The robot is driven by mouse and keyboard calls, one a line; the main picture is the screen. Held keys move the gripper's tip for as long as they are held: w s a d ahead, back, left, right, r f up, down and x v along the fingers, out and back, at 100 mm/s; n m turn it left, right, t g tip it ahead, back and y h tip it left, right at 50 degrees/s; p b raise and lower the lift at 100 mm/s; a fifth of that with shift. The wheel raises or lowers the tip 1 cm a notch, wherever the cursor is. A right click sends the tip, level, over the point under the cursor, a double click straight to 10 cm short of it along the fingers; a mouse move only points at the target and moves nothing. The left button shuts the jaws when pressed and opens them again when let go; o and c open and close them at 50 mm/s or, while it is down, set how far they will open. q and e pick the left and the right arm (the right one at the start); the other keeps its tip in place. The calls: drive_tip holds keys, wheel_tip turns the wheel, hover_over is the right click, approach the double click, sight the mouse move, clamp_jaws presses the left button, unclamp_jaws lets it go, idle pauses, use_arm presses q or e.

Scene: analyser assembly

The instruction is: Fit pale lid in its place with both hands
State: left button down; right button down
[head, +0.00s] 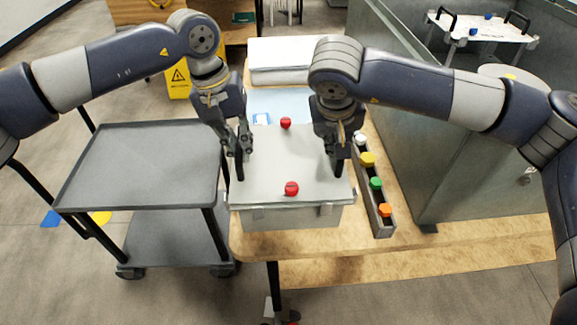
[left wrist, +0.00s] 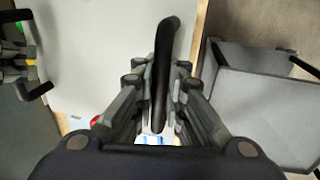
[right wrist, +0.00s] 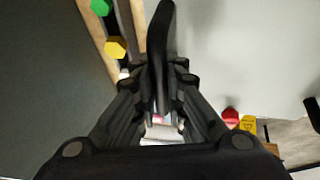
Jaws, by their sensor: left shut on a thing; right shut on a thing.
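The pale lid (head: 265,165) is a flat light-grey plate lying level over the grey box (head: 290,218) on the wooden table. I cannot tell whether a thin gap stays between them. Two red knobs (head: 291,188) (head: 286,123) show at the lid's front and back. My left gripper (head: 240,152) is shut on the lid's left black handle (left wrist: 165,60). My right gripper (head: 334,150) is shut on the right black handle (right wrist: 160,50). The fingers partly hide both handles.
A narrow rack (head: 382,224) with white, yellow, green and orange caps stands close right of the box. A grey cart (head: 140,165) is at left. A white stack (head: 283,55) and a blue sheet lie behind the box. A grey-walled enclosure (head: 460,160) rises at right.

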use_arm(q)
drive_tip(key=shift+a+f+b, duration=0.2)
drive_tip(key=shift+f+b, duration=0.2)
drive_tip(key=shift+f, duration=0.15)
use_arm(e)
drive_tip(key=shift+d+f, duration=0.25)
drive_tip(key=shift+f, duration=0.25)
use_arm(q)
drive_tip(key=c, duration=1.7)
unclamp_jaws()
use_arm(e)
drive_tip(key=c, duration=1.7)
unclamp_jaws()
use_arm(q)
drive_tip(key=shift+o, duration=0.2)
drive_tip(key=shift+d+r, duration=0.1)
use_arm(e)
drive_tip(key=shift+o, duration=0.2)
drive_tip(key=shift+a, duration=0.1)
use_arm(q)
drive_tip(key=shift+r, duration=0.1)
